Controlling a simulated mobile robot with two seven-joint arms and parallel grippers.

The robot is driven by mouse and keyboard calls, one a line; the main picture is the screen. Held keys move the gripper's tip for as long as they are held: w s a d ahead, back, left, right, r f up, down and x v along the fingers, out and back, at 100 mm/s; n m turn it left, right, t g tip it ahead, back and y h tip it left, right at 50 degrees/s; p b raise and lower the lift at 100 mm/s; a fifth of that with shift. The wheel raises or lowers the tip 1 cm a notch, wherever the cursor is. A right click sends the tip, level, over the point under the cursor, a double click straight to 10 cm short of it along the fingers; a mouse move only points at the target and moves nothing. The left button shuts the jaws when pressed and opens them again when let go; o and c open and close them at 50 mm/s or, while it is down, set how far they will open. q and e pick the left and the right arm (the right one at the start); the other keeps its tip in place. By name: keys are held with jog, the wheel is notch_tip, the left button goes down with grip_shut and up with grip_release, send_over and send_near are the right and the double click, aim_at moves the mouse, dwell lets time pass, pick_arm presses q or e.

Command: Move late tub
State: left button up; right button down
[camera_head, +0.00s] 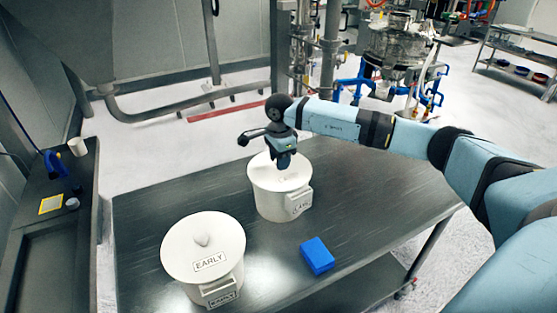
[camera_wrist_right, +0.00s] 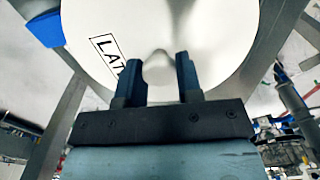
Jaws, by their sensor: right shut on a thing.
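The late tub (camera_head: 281,197) is a white lidded tub standing on the dark table, with a label on its front side. Its lid, lettered "LAT..." in the right wrist view (camera_wrist_right: 140,30), has a small rounded knob (camera_wrist_right: 157,68). My right gripper (camera_head: 284,165) points down over this lid, its two fingers on either side of the knob and shut on it. In the head view the gripper hides the knob. The early tub (camera_head: 203,270), white with a lid marked "EARLY", stands nearer and to the left. My left gripper is not in view.
A blue block (camera_head: 317,255) lies on the table (camera_head: 370,190), to the right of the early tub and in front of the late tub. The table's right part is clear. A side bench (camera_head: 50,245) with small items stands at the left. Pipes and machinery stand behind.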

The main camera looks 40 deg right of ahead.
jog(key=c, duration=0.7)
grip_release()
jog(key=shift+r, duration=0.1)
notch_tip(320, 180, up, 14)
jog(key=b, duration=0.2)
jog(key=shift+f, duration=0.2)
